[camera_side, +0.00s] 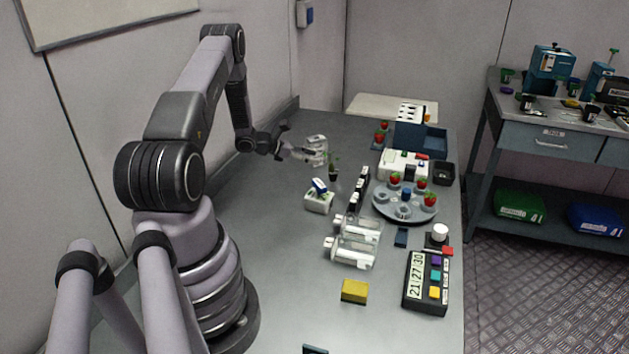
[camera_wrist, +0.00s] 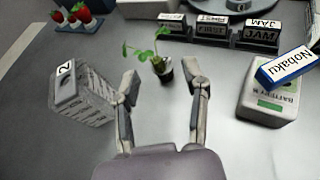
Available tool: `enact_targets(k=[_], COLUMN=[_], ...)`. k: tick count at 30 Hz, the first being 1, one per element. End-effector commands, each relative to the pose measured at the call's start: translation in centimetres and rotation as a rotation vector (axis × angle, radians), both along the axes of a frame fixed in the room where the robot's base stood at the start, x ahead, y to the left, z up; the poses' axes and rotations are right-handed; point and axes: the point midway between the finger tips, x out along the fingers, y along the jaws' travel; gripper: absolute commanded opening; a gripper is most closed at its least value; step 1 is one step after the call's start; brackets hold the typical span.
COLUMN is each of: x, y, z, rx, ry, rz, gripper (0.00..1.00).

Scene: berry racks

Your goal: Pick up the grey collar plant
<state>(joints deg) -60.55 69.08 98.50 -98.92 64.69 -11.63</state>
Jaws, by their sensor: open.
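The plant (camera_side: 333,173) stands upright on the grey table, a small green sprig in a dark pot. In the wrist view the plant (camera_wrist: 161,70) is ahead of my gripper (camera_wrist: 161,85), roughly centred between the fingertips, with its leaves leaning left. A light rim shows at the pot, but its collar colour is hard to tell. My gripper is open and empty, with bare table between its fingers. In the side view my gripper (camera_side: 284,142) is low over the table, left of the plant.
A pale box marked 2 (camera_wrist: 82,97) stands close left of my fingers. A white battery box (camera_wrist: 268,102) with a blue Nobaku block (camera_wrist: 287,66) on top stands to the right. Black JAM label blocks (camera_wrist: 213,27) stand behind the plant. The round grey tray (camera_side: 405,212) lies further right.

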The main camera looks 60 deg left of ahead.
Motion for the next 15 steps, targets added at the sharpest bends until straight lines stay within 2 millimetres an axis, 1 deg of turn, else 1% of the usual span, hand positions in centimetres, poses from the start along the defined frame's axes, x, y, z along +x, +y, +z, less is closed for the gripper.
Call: enact_targets(k=[1, 3, 8, 11, 15], x=[-0.4, -0.3, 0.9, 2.2, 4.4], y=[0.5, 0.8, 0.6, 0.2, -0.4], z=[-0.9, -1.5, -2.1, -2.7, -3.6], rx=[-0.018, -0.027, -0.029, -0.029, -0.027], ry=[0.001, 0.001, 0.001, 0.002, 0.001], rz=[0.030, 0.052, 0.055, 0.051, 0.050], gripper=[0.45, 0.45, 0.45, 0.45, 0.45])
